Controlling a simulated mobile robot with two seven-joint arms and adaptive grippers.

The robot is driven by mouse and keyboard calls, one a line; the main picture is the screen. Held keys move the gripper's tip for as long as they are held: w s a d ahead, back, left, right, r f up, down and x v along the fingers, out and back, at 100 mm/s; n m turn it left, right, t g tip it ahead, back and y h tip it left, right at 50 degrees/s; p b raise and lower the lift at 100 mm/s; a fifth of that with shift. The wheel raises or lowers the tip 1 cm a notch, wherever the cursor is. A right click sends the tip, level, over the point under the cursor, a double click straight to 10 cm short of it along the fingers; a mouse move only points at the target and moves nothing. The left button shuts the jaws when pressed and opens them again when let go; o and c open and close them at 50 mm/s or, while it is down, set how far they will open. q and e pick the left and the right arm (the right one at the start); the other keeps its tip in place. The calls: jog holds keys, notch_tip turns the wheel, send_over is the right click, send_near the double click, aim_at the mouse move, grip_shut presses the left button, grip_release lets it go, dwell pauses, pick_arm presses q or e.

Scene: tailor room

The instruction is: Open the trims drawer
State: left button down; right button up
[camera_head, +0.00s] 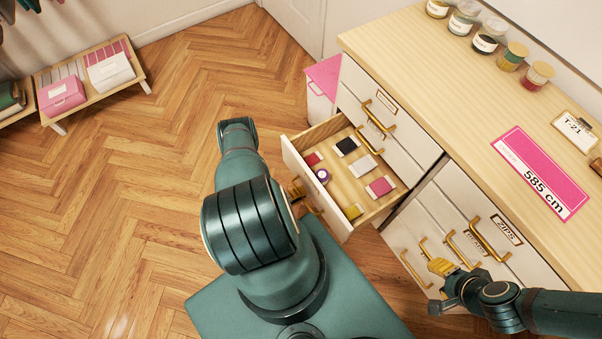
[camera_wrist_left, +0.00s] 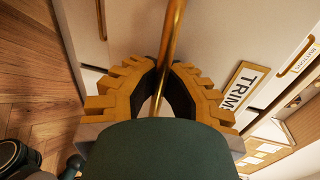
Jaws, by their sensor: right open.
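The trims drawer (camera_head: 372,205) is pulled well out of the cabinet in the head view. It holds several small cards and a purple spool. In the left wrist view, its label (camera_wrist_left: 241,88) reads "TRIM", partly cut off. My left gripper (camera_head: 297,190) is at the drawer's front, partly hidden behind my arm. In the left wrist view, my left gripper (camera_wrist_left: 164,68) has its fingers on both sides of the brass handle (camera_wrist_left: 173,30), shut on it. My right gripper (camera_head: 440,268) is open and empty in front of the lower right drawers' handles.
The cabinet top (camera_head: 440,90) carries several jars, a pink "585 cm" card (camera_head: 540,172) and a T-21 tag (camera_head: 577,130). A closed upper drawer (camera_head: 385,120) and the zips drawer (camera_head: 480,225) flank the open one. A pink-topped bin (camera_head: 323,78) stands beside the cabinet.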

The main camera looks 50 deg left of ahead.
pick_arm(q)
jog(key=c, duration=1)
grip_release()
jog(key=shift+c, duration=0.2)
jog(key=v, duration=1.2)
